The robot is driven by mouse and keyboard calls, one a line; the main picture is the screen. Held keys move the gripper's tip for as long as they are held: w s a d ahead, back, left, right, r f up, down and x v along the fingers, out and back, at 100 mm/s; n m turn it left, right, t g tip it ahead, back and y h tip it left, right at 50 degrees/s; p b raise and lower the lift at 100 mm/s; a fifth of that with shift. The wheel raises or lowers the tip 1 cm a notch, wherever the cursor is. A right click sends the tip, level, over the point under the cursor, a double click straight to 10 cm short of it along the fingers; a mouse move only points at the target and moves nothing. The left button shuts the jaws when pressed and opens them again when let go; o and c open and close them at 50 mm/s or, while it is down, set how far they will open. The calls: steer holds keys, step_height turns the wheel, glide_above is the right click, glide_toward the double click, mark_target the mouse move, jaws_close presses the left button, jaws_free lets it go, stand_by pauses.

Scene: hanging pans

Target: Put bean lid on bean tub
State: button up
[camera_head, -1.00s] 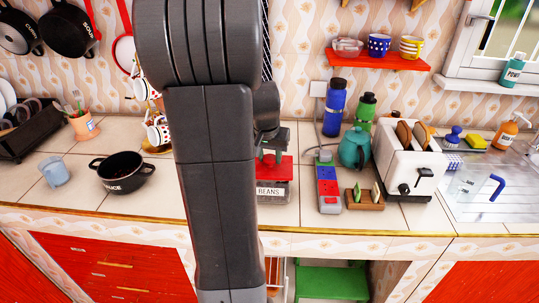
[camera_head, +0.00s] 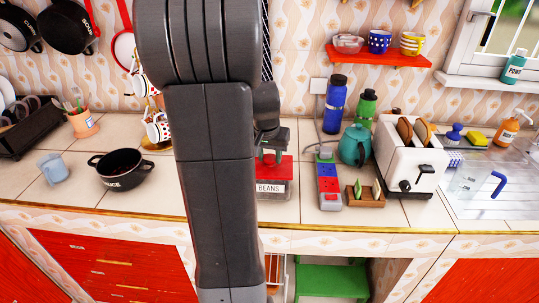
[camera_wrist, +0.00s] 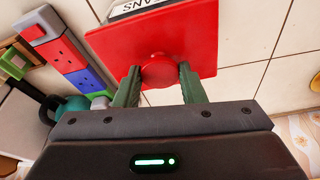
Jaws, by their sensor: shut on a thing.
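The red bean lid (camera_head: 284,166) is square with a round knob, and it lies over the clear bean tub (camera_head: 284,191) with its white BEANS label. In the wrist view the lid (camera_wrist: 195,45) fills the upper middle, and the tub's label (camera_wrist: 135,6) shows past its far edge. My gripper (camera_wrist: 160,73) is shut on the lid's knob, one green finger on each side. In the head view my gripper (camera_head: 271,156) is above the lid. My arm hides the tub's left side. I cannot tell whether the lid is fully seated on the rim.
A red and blue power strip (camera_head: 328,182), a toast rack (camera_head: 367,194), a teal teapot (camera_head: 354,146) and a white toaster (camera_head: 410,160) stand to the right. A black pot (camera_head: 122,170) is on the left. The counter's front edge is close before the tub.

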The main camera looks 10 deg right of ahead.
steer(key=o, duration=1.1)
steer(key=shift+c, duration=0.2)
steer(key=shift+r, duration=0.1)
steer(key=w+p+v, duration=0.1)
steer(key=p+v, duration=0.4)
steer(key=v, duration=1.4)
steer(key=shift+d+r, duration=0.35)
steer(key=shift+f, duration=0.15)
step_height(320, 180, down, 9)
steer(key=b, duration=0.5)
steer(key=shift+w+d, duration=0.2)
steer(key=shift+w, duration=0.2)
